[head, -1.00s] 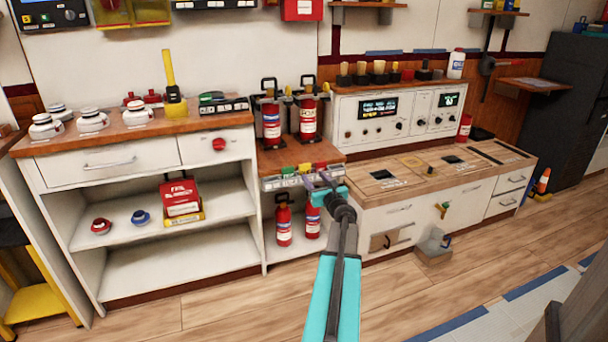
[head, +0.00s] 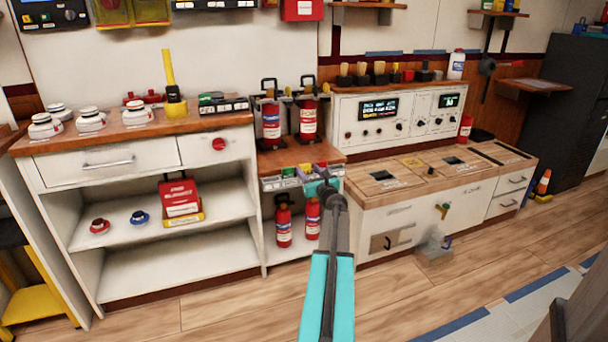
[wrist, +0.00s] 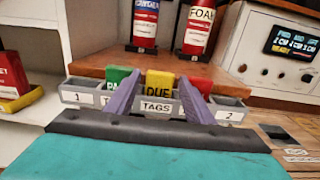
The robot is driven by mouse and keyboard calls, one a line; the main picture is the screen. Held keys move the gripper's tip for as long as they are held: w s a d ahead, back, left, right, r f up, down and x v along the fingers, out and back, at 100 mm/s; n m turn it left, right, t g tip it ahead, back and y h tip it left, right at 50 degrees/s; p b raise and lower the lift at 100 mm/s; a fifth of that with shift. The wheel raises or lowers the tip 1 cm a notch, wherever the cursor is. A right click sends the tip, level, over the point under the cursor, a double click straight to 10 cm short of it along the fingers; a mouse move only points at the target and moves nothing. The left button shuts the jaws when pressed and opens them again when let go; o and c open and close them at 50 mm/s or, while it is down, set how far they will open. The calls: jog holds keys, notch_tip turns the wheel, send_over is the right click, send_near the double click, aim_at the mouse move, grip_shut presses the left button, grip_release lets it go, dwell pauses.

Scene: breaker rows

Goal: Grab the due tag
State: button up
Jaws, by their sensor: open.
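The due tag (wrist: 160,80) is a yellow card marked DUE. It stands upright in the middle slot of a grey tag rack (wrist: 155,106) labelled TAGS. My gripper (wrist: 159,77) is open, with its two purple fingers pointing at the rack, one on each side of the yellow tag in the wrist view. I cannot tell whether the fingers touch it. A green tag (wrist: 116,77) stands to its left and a red tag (wrist: 203,85) to its right, each partly hidden by a finger. In the head view my gripper (head: 318,185) covers part of the rack front.
The rack sits at the front edge of a wooden shelf (head: 285,158). Two fire extinguishers (head: 271,125) stand behind it and two more (head: 284,225) below it. A panel cabinet (head: 395,120) is to the right. The floor in front is clear.

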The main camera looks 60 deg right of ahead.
aim_at(305, 166)
jog(key=shift+w, duration=0.1)
jog(key=shift+b+x, duration=0.8)
jog(key=shift+x, duration=1.75)
jog(key=shift+d+r, duration=0.1)
jog(key=c, duration=0.8)
jog(key=shift+r, duration=0.15)
